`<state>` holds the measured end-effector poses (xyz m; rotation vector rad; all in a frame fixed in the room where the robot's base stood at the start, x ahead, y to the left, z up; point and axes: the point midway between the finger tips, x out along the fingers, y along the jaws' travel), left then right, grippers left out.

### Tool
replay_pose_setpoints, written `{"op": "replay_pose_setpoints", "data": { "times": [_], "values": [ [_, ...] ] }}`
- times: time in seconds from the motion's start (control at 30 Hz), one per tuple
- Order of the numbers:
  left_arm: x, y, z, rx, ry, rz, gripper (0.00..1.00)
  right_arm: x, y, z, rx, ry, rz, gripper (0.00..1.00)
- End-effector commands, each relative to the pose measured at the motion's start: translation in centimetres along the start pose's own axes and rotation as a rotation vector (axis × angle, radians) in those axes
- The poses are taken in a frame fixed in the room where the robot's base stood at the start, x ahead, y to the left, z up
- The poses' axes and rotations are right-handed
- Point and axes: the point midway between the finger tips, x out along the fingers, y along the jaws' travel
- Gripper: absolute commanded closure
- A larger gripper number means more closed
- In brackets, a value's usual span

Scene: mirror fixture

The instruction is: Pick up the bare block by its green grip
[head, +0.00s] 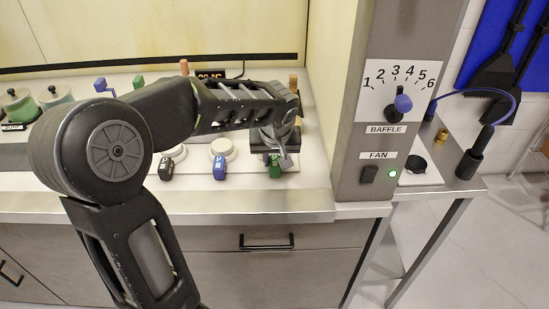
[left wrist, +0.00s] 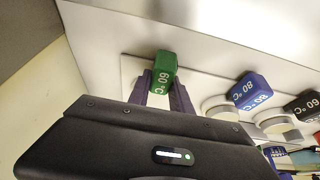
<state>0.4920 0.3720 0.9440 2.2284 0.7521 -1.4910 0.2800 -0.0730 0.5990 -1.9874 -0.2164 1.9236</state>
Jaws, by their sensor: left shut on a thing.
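The green grip (left wrist: 163,70) is a small block-shaped piece with white °C lettering, seen between my fingers in the left wrist view. It also shows at the front right of the bench in the head view (head: 275,171). My left gripper (left wrist: 161,84) is shut on the green grip, with one dark finger on each side of it. In the head view my left gripper (head: 283,157) points down onto it and partly covers it. Whatever block lies under the grip is hidden, and I cannot tell if it is off its pale plate. My right gripper is out of view.
A blue grip (head: 219,171) and a black grip (head: 166,169) stand left of the green one, near white round caps (head: 222,149). A grey post (head: 379,183) with a baffle dial (head: 391,105) and fan switch rises to the right. The bench's front edge (head: 250,201) is clear.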

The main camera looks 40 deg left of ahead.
Motion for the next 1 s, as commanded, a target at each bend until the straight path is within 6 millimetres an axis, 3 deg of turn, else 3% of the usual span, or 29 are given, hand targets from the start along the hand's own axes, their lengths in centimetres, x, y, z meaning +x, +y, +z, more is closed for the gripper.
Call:
{"op": "replay_pose_setpoints", "data": {
  "times": [0.17, 0.6, 1.0],
  "values": [
    [-1.8, 0.1, -0.9, -0.001, 0.005, 0.003, 1.0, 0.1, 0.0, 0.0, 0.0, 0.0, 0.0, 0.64],
    [-8.7, 0.1, -3.7, 0.0, 0.004, 0.003, 1.0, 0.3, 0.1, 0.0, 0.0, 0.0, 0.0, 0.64],
    [-9.2, 0.0, -3.8, 0.001, 0.002, 0.002, 1.0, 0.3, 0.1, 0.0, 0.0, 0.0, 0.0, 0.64]
  ]
}}
